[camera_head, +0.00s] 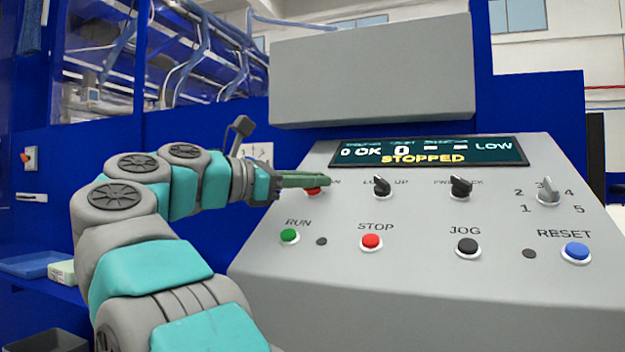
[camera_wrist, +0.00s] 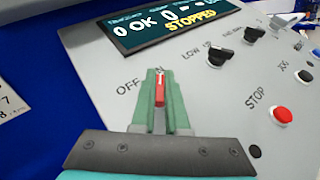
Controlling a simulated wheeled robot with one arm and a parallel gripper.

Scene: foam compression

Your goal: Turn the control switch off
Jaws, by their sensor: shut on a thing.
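The control switch (camera_wrist: 160,90) has a red handle and sits on the sloped grey panel. In the wrist view it stands between the two green fingers of my gripper (camera_wrist: 161,78), which is shut on it. The OFF label is to the left of the fingers, and a label partly hidden by them is at their tips. In the head view the red of the switch (camera_head: 313,191) shows just below my gripper (camera_head: 322,181), at the panel's upper left. The fingers hide part of the switch, so I cannot tell its exact setting. The display (camera_head: 428,152) reads STOPPED.
To the right are two black selector knobs (camera_head: 381,187) (camera_head: 461,187) and a grey numbered dial (camera_head: 548,191). Below are a green RUN button (camera_head: 289,236), a red STOP button (camera_head: 371,242), a black JOG button (camera_head: 468,247) and a blue RESET button (camera_head: 576,252).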

